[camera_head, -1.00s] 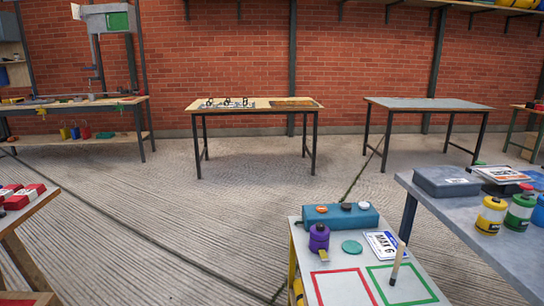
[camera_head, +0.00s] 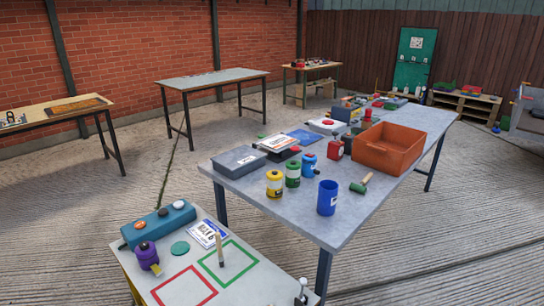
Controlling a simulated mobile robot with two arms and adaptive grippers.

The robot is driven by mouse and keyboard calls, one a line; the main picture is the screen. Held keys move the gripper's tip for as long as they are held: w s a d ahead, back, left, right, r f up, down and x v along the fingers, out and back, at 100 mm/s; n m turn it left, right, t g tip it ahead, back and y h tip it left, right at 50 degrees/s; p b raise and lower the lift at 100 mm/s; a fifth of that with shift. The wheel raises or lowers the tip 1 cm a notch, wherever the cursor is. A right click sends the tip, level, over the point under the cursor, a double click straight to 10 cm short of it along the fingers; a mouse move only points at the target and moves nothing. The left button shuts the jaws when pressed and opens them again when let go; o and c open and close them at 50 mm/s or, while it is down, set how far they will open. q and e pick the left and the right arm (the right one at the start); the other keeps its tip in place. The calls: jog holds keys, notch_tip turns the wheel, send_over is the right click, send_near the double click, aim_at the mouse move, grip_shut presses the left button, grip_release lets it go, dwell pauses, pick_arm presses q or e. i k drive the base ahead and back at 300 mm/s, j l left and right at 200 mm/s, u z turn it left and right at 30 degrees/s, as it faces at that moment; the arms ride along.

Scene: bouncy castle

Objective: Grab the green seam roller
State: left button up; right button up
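A small green roller-like tool with a pale wooden handle (camera_head: 361,184) lies on the long grey table (camera_head: 338,232). It looks like the green seam roller. It is near the table's right edge, to the right of an open blue cup (camera_head: 327,198) and in front of an orange bin (camera_head: 389,148). Nothing covers it. Neither of my grippers shows in the head view.
Yellow (camera_head: 274,184), green (camera_head: 293,174) and blue (camera_head: 309,165) canisters stand left of the roller. A lower table (camera_head: 150,268) at front left holds a teal box (camera_head: 158,224) and an upright wooden stick (camera_head: 219,250). Open floor lies to the right.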

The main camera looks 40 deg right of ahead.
aim_at(362, 189)
jog(key=z, duration=2)
jog(key=u, duration=0.45)
jog(key=i+l+u, duration=0.1)
jog(key=l+u, duration=0.3)
jog(key=i+l+u, duration=0.1)
jog(key=u, duration=0.3)
jog(key=l+u, duration=0.4)
